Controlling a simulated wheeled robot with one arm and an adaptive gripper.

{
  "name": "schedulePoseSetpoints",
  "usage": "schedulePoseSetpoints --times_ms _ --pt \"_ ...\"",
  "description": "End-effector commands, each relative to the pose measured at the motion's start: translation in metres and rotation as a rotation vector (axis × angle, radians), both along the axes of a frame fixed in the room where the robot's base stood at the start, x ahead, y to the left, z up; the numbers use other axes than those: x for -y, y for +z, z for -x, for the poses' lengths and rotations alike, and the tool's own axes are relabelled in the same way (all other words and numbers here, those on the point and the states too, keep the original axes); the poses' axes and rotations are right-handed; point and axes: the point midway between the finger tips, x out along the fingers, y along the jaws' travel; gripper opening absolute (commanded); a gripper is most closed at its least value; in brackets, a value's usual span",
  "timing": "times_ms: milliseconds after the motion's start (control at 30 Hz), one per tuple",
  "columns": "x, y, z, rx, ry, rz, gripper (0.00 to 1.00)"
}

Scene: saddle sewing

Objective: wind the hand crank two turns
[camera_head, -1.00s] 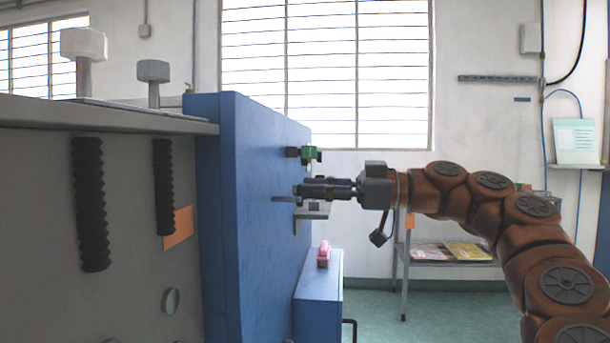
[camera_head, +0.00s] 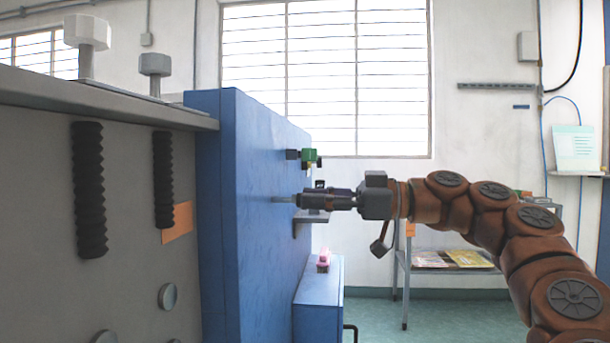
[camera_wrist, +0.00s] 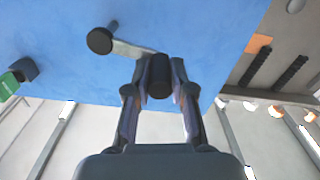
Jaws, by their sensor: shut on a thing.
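The hand crank sticks out from the blue panel (camera_head: 262,170). Its pale grey arm (camera_head: 283,199) shows in the head view just left of my fingertips. My gripper (camera_head: 305,199) reaches in from the right and is shut on the crank's handle. In the wrist view the black round handle (camera_wrist: 160,82) sits between my two fingers (camera_wrist: 160,92). The pale crank arm (camera_wrist: 133,50) runs from the handle up and left to a dark round hub (camera_wrist: 100,41). In the head view my fingers hide most of the handle.
A green and black fitting (camera_head: 308,157) juts from the panel just above my gripper. A grey bracket (camera_head: 314,217) is just below it. A blue cabinet (camera_head: 318,295) with a pink item (camera_head: 323,260) stands lower down. A shelf rack (camera_head: 440,268) is behind my arm.

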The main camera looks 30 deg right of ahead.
Motion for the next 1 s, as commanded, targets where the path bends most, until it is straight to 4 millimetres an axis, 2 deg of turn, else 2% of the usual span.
schedulePoseSetpoints --times_ms 200,667,1000 --pt "-0.002 -0.015 0.001 -0.002 0.004 0.001 0.06" --pt "-0.002 -0.017 0.001 -0.002 0.004 0.001 0.06" --pt "0.000 -0.033 -0.001 -0.002 0.003 0.001 0.06"
